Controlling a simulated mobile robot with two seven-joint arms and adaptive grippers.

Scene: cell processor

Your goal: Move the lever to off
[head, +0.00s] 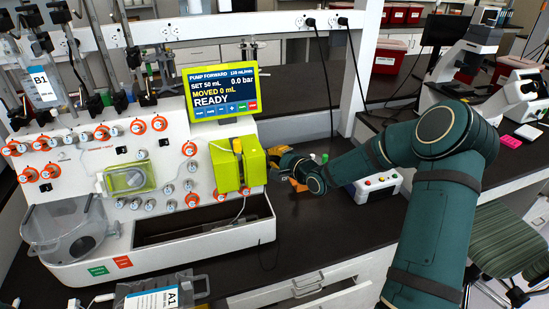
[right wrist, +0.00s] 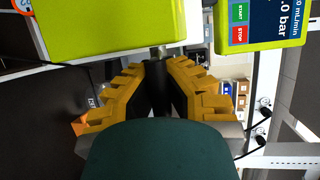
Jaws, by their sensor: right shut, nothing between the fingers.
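The cell processor (head: 150,215) is a white bench machine with orange-ringed knobs on its front. A lime-green block (head: 226,170) with a yellow strip (head: 237,146) stands on its right part; the block also fills the upper left of the right wrist view (right wrist: 110,25). I cannot tell for sure which part is the lever. My right gripper (head: 272,157) is at the right side of the green block. In the right wrist view its yellow-padded fingers (right wrist: 157,75) are together, with nothing between them. A small grey peg (right wrist: 158,53) shows just beyond the tips; contact is unclear. My left gripper is out of view.
A lime-framed screen (head: 222,93) above the block reads "PUMP FORWARD" and "READY". A small white box with coloured buttons (head: 377,184) stands on the dark bench, behind my right arm. A microscope (head: 465,60) is at the back right. Tubes and poles rise from the machine's left.

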